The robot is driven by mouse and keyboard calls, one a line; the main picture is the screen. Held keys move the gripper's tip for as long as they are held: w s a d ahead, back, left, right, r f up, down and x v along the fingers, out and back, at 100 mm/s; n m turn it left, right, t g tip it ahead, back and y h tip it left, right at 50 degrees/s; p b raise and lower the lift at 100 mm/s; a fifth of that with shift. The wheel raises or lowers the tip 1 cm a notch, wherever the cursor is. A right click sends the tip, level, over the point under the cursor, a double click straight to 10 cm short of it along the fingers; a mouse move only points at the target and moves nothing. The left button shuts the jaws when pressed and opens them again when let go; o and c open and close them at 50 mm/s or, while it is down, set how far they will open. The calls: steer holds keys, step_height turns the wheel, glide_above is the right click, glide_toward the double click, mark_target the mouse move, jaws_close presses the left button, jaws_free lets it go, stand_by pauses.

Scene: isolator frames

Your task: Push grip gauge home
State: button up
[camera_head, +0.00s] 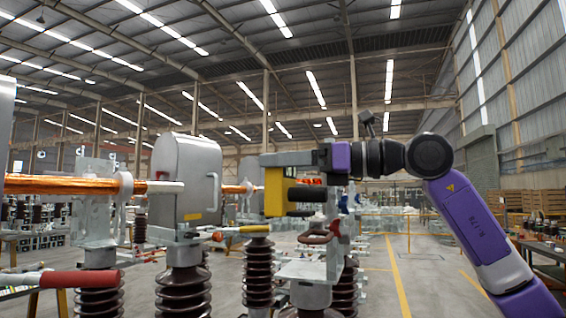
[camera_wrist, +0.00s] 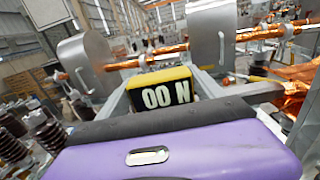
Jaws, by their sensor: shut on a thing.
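The grip gauge (camera_head: 273,192) is a yellow block with dark parts on its right side, hanging below the end of my gripper (camera_head: 288,158). In the wrist view the gauge (camera_wrist: 161,92) shows a yellow top edge and a black face with large white characters, between my two metal fingers. My gripper is shut on it. In the head view the gauge stands in front of a row of switch gear, right of a grey rounded housing (camera_head: 186,172). I cannot tell whether the gauge touches the contact behind or below it, as the view is partly blocked.
A copper conductor (camera_head: 75,184) runs in from the left. Brown ribbed insulators (camera_head: 183,291) stand below. A red-handled bar (camera_head: 80,279) lies at lower left. Metal brackets and a red shackle-like part (camera_head: 316,238) sit close below the gauge. Open floor with yellow lines (camera_head: 398,275) lies to the right.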

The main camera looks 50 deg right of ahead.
steer(key=shift+w+d+r+p, duration=0.1)
steer(key=shift+w+d+p, duration=0.45)
steer(key=shift+d, duration=0.85)
steer(key=shift+w+d+p, duration=0.45)
steer(key=shift+d+p, duration=0.2)
steer(key=shift+d, duration=0.75)
steer(key=shift+w+d+r+p, duration=0.1)
steer(key=shift+w+d+p, duration=0.45)
steer(key=shift+d, duration=0.85)
steer(key=o, duration=2.1)
steer(key=shift+f, duration=0.15)
steer(key=b+v, duration=0.2)
steer(key=v, duration=0.6)
steer(key=shift+b, duration=0.35)
